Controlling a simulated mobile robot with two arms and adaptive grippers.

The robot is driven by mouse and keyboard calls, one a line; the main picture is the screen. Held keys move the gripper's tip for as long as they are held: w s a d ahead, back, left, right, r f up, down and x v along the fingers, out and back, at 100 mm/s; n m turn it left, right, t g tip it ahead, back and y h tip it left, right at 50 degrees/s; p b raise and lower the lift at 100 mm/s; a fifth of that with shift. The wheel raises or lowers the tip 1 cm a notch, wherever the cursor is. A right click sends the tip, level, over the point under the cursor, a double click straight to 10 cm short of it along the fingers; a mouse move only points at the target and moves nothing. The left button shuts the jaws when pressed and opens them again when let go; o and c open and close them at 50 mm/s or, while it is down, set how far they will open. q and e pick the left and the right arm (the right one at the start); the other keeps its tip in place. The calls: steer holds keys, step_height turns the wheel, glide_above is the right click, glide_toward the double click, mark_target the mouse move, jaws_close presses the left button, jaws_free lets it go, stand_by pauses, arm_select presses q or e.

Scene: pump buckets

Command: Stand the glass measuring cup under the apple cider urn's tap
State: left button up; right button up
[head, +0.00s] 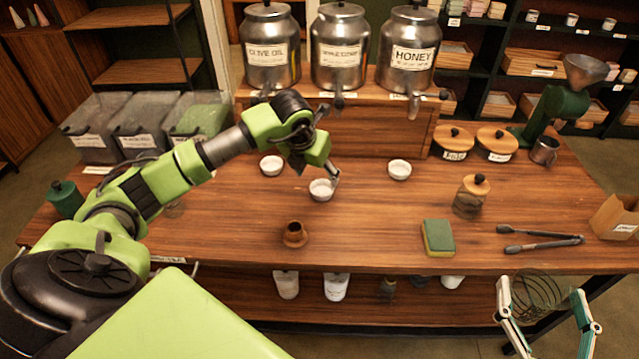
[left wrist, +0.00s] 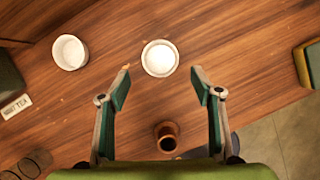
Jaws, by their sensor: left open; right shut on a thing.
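The apple cider urn (head: 340,55) is the middle of three metal urns at the back. Its tap (head: 339,100) hangs over the front of the wooden stand. My left gripper (head: 319,172) is open and empty above the table by a white bowl (head: 321,190). In the left wrist view this bowl (left wrist: 160,58) lies beyond the open fingertips (left wrist: 158,84). My right gripper (head: 545,312) is at the bottom right, shut on a round, dark wire-like thing (head: 537,293).
Two more white bowls (head: 271,165) (head: 399,169), a small brown pot (head: 295,235), a sponge (head: 438,237), a lidded jar (head: 470,196) and tongs (head: 540,242) are on the table. Clear bins (head: 139,125) stand at the left. Bare wood lies right of the middle.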

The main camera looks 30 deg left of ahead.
arm_select(q)
steer(key=shift+v, duration=2.3)
arm_select(e)
steer(key=shift+f, duration=0.3)
